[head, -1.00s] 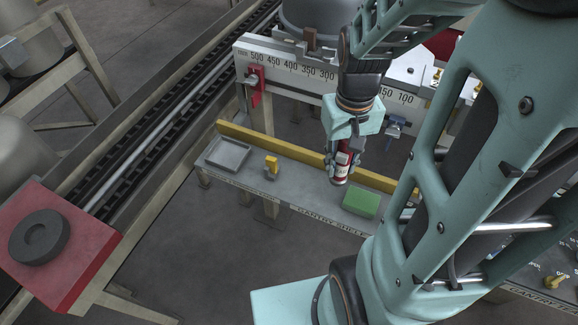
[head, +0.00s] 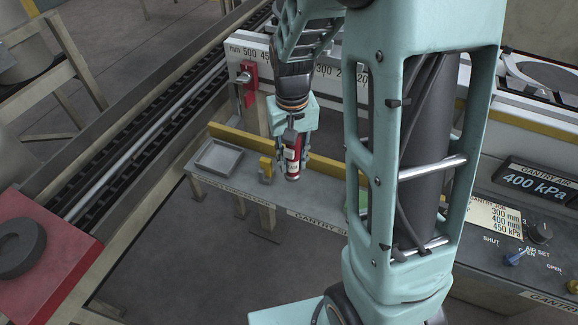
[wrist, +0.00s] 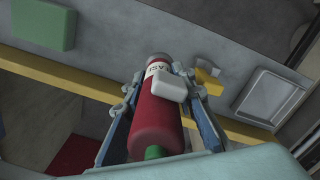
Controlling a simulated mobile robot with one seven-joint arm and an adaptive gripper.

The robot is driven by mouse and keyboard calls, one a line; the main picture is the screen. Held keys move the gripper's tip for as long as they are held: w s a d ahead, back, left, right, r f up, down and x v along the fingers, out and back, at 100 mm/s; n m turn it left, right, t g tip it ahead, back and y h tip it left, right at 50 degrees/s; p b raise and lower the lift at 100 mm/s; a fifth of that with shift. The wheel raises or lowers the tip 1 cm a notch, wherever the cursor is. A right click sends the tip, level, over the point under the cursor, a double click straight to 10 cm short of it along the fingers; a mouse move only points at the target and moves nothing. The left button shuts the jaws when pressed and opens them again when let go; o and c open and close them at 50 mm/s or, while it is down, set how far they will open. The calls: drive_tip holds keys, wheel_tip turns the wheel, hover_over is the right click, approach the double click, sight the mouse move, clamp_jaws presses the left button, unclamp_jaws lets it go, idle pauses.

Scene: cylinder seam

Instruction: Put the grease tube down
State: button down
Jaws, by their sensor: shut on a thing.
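The grease tube (head: 292,154) is red with a pale label. It hangs upright in my gripper (head: 291,166), which is shut on it, above the grey shelf (head: 225,184). In the wrist view the tube (wrist: 157,118) lies between the fingers of my gripper (wrist: 165,85), with a green end near the camera and a pale block across its side. In the head view I cannot tell how far its lower end is above the shelf.
A shallow grey tray (head: 218,158) and a yellow object (head: 266,169) are on the shelf, left of the tube. A yellow rail (head: 236,141) runs along its back edge. A green block (wrist: 44,24) shows in the wrist view; my arm mostly hides it in the head view.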

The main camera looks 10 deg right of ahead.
sight(290, 169)
drive_tip(key=shift+w+a+f+b, duration=0.15)
drive_tip(key=shift+f+b, duration=0.55)
drive_tip(key=shift+f, duration=0.3)
drive_tip(key=shift+w+a+f+b, duration=0.1)
drive_tip(key=shift+w+f+b, duration=0.05)
drive_tip(key=shift+f+b, duration=0.7)
drive_tip(key=shift+f, duration=0.1)
drive_tip(key=c, duration=1.6)
unclamp_jaws()
wheel_tip(290, 169, up, 12)
drive_tip(key=shift+r+p, duration=0.1)
drive_tip(key=shift+p, duration=0.65)
drive_tip(key=shift+w, duration=0.1)
